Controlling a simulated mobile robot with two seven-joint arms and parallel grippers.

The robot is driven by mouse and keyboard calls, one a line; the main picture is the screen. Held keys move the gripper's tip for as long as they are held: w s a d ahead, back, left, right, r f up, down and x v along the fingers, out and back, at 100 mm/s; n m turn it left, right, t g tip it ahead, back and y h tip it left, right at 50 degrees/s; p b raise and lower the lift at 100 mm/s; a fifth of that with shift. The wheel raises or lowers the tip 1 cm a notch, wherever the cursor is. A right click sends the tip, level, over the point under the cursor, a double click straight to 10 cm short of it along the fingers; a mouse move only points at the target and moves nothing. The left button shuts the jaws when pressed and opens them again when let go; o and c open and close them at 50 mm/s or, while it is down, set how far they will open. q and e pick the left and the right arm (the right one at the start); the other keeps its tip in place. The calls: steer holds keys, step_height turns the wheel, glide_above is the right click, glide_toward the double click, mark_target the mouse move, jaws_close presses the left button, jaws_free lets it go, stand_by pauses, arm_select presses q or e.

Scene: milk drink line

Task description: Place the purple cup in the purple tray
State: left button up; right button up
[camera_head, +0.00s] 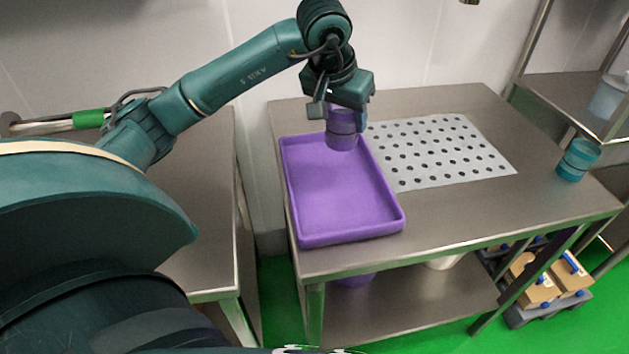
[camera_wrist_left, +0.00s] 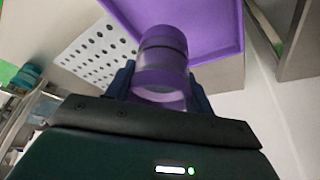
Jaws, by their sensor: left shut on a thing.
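The purple cup (camera_head: 341,137) is upright between the fingers of my left gripper (camera_head: 341,112), which is shut on it. The cup appears over the far end of the purple tray (camera_head: 345,235); I cannot tell whether it touches the tray floor. In the left wrist view the cup (camera_wrist_left: 163,62) is between the blue fingers of my left gripper (camera_wrist_left: 160,85), with part of the purple tray (camera_wrist_left: 210,30) beyond it. The tray lies flat on the left part of the steel table and is otherwise empty. My right gripper is not in view.
A perforated grey sheet (camera_head: 440,152) lies beside the tray on the steel table (camera_head: 470,215). A teal cup (camera_head: 577,160) stands at the table's right end. Another steel table (camera_head: 200,190) is on the left. A shelf rack (camera_head: 560,95) stands at the right.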

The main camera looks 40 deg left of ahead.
mark_target(337, 144)
arm_select(q)
steer(key=shift+s+a, duration=0.15)
steer(key=shift+s, duration=0.25)
steer(key=shift+s+a+f, duration=0.1)
steer(key=shift+s+f, duration=0.05)
steer(key=shift+f, duration=0.1)
step_height(337, 144, down, 6)
steer(key=shift+r, duration=0.1)
step_height(337, 144, down, 3)
steer(key=shift+f, duration=0.3)
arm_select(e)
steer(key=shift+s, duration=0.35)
arm_select(q)
steer(key=shift+f, duration=0.1)
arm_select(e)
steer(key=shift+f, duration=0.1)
arm_select(q)
steer(key=shift+f, duration=0.15)
steer(key=o, duration=1.2)
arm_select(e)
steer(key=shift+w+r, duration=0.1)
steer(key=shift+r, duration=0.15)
